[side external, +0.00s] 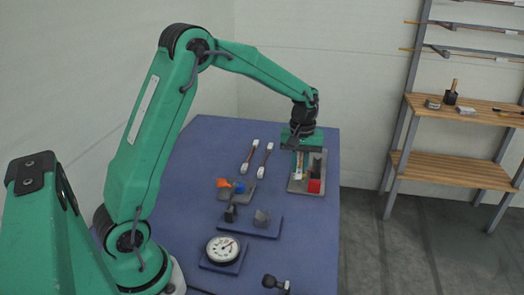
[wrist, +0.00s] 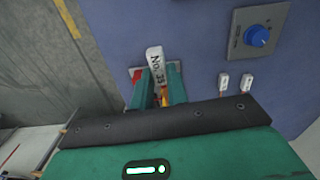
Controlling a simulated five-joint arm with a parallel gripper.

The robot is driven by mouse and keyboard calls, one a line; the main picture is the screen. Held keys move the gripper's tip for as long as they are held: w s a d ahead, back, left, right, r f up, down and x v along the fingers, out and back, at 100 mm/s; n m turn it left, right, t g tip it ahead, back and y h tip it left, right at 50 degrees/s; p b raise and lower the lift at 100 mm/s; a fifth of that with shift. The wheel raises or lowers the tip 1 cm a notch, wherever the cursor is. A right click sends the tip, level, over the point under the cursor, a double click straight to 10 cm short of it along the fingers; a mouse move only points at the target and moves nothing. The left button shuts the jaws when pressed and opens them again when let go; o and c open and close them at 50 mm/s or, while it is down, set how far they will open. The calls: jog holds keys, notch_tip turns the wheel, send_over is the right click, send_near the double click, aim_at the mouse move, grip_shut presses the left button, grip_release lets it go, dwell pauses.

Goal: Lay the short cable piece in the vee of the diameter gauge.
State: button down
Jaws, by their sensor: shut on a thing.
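My gripper (side external: 301,166) points down over a grey tray (side external: 293,186) at the table's right edge. In the wrist view, its two green fingers are shut on a short cable piece, whose white end tag (wrist: 155,54) reads about "No. 33". Part of the orange-copper cable (wrist: 164,96) shows between the fingers. Whether the piece touches the tray is unclear. A round white dial (side external: 222,248) stands on a dark plate near the front, and a grey block (side external: 262,217) and a dark post (side external: 230,213) share another plate behind it. I cannot make out the gauge's vee clearly.
Blue tabletop between is clear.

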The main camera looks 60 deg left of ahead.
jog(key=s+d, duration=0.4)
jog(key=s, duration=0.5)
jog(key=s+d+f, duration=0.1)
jog(key=s+d, duration=0.3)
jog(key=s, duration=0.6)
jog(key=shift+s+f+m, duration=0.3)
jog(key=shift+f, duration=0.2)
jog(key=shift+f, duration=3)
jog(key=c, duration=1.3)
grip_release()
